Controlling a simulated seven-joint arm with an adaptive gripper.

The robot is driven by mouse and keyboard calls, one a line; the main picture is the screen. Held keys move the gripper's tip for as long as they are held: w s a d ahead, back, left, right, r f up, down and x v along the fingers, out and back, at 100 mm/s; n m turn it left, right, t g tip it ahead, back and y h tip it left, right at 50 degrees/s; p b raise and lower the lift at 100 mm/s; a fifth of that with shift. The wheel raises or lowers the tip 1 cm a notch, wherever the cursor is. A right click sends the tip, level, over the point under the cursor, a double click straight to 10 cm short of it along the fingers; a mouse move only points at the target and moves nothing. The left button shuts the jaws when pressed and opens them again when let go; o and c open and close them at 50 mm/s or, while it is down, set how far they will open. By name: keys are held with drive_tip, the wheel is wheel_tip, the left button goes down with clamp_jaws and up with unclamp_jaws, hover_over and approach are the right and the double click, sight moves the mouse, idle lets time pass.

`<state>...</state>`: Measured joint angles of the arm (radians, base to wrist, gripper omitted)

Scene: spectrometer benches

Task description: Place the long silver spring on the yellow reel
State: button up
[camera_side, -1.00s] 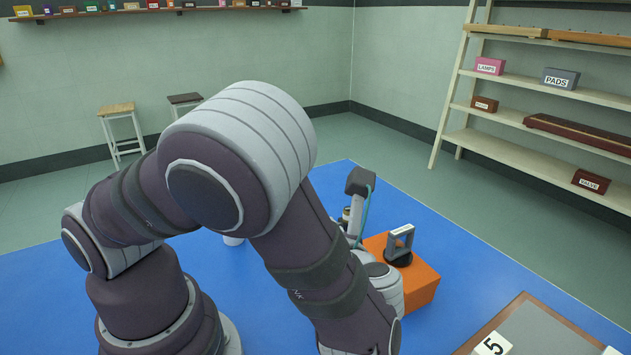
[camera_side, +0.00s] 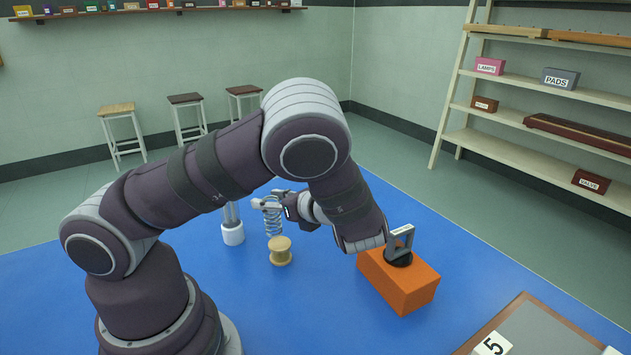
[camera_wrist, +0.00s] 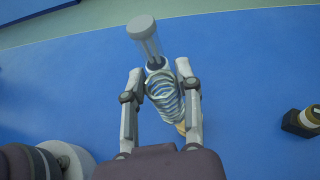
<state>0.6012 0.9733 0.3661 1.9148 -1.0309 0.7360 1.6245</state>
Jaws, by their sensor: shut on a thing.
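The long silver spring (camera_side: 273,219) hangs upright from my gripper (camera_side: 272,200). In the wrist view the spring (camera_wrist: 165,98) runs between the two fingers of my gripper (camera_wrist: 160,72), which is shut on its upper part. The yellow reel (camera_side: 281,253) stands on the blue surface just below the spring, a little to its right in the side view. The spring's lower end is close over the reel's top; I cannot tell whether they touch. In the wrist view the reel (camera_wrist: 181,128) is mostly hidden behind the spring and right finger.
A clear tube on a white base (camera_side: 232,232) stands left of the reel; its grey cap (camera_wrist: 144,26) shows ahead of the fingers. An orange block (camera_side: 398,284) with a dark-based grey frame (camera_side: 400,246) stands right. The blue mat (camera_side: 330,310) in front is clear.

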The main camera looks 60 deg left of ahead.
drive_tip(key=f, duration=0.1)
drive_tip(key=w+a+f, duration=0.1)
drive_tip(key=f, duration=0.1)
drive_tip(key=shift+w, duration=0.15)
drive_tip(key=shift+d+f, duration=0.1)
drive_tip(key=shift+f, duration=0.2)
drive_tip(key=o, duration=0.9)
drive_tip(key=shift+o, duration=0.2)
